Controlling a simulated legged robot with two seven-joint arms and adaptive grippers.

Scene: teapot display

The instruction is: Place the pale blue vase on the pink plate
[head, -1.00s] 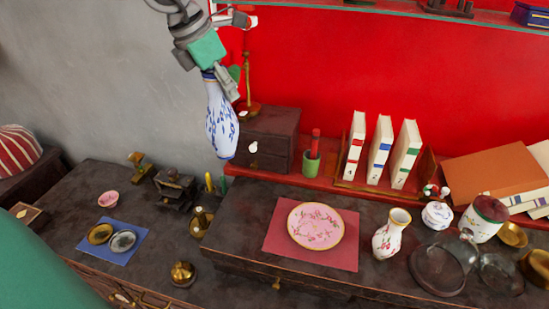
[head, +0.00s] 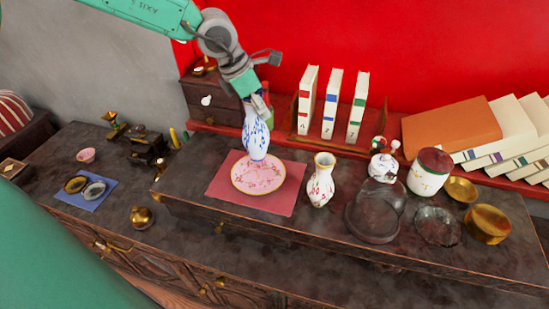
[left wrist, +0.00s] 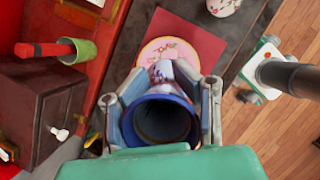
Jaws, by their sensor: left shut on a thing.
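The pale blue vase (head: 256,137), white with blue patterns and a blue rim, hangs upright from my left gripper (head: 252,103). My left gripper is shut on its neck. In the left wrist view the vase's open mouth (left wrist: 160,121) sits between the two fingers (left wrist: 160,108). The pink plate (head: 258,180), with a gold rim, lies on a red mat (head: 292,197) on the dark cabinet top. The vase's base overlaps the far part of the plate in the head view; I cannot tell if they touch. The plate also shows in the left wrist view (left wrist: 150,52).
A white flowered vase (head: 320,182) stands just right of the mat. A glass dome (head: 375,213), a lidded jar (head: 428,175) and brass bowls are farther right. Books (head: 331,104) and a small drawer box (head: 207,102) stand behind. The cabinet front edge is clear.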

